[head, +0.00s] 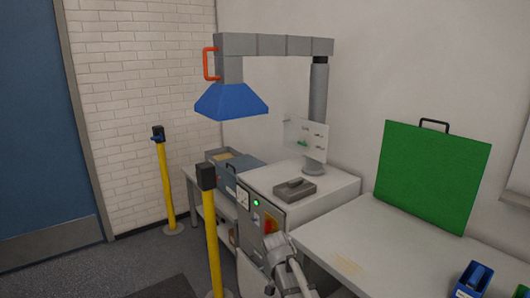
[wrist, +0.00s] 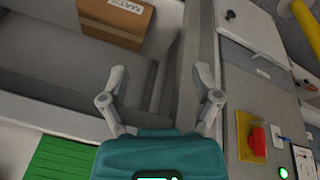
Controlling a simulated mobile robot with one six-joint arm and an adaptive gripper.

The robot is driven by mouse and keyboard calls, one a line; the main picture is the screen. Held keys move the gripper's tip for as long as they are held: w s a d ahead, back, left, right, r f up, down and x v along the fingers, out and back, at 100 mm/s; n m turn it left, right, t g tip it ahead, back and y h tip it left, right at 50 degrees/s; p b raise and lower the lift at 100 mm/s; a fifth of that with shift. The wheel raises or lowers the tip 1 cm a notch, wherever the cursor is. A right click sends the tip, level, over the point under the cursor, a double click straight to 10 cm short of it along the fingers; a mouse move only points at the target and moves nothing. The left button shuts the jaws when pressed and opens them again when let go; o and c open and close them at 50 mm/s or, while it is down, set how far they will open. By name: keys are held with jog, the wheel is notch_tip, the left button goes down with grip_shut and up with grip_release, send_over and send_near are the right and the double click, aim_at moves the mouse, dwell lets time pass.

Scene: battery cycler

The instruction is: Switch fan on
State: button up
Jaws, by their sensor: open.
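A grey cabinet front carries a control panel. In the head view it has a white plate (head: 243,198) with small dark marks, a lit green lamp (head: 256,203) and a red button on a yellow plate (head: 270,222). The wrist view shows the red button (wrist: 257,141), the green lamp (wrist: 284,172) and the white plate (wrist: 304,160) at lower right. I cannot tell which part is the fan switch. A blue extraction hood (head: 232,101) hangs above. My gripper (wrist: 160,80) is open and empty, left of the panel and apart from it in the wrist view.
A dark grey device (head: 295,190) lies on the cabinet top. A yellow post (head: 211,235) stands close in front of the cabinet. A green board (head: 437,177) leans on the wall behind the white bench (head: 390,255). A cardboard box (wrist: 120,24) sits at top left in the wrist view.

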jog(key=s+d+f+n+g+y+b, duration=0.1)
jog(key=s+d+f+n+y+b, duration=0.1)
jog(key=s+d+f+n, duration=0.3)
jog(key=s+d+f+y+b, duration=0.15)
jog(key=s+d, duration=0.25)
jog(key=s, duration=0.4)
notch_tip(320, 180, up, 14)
jog(key=p, duration=1.2)
jog(key=shift+s+a+f+n, duration=0.15)
jog(key=shift+s+f+n, duration=0.15)
jog(key=shift+n, duration=0.1)
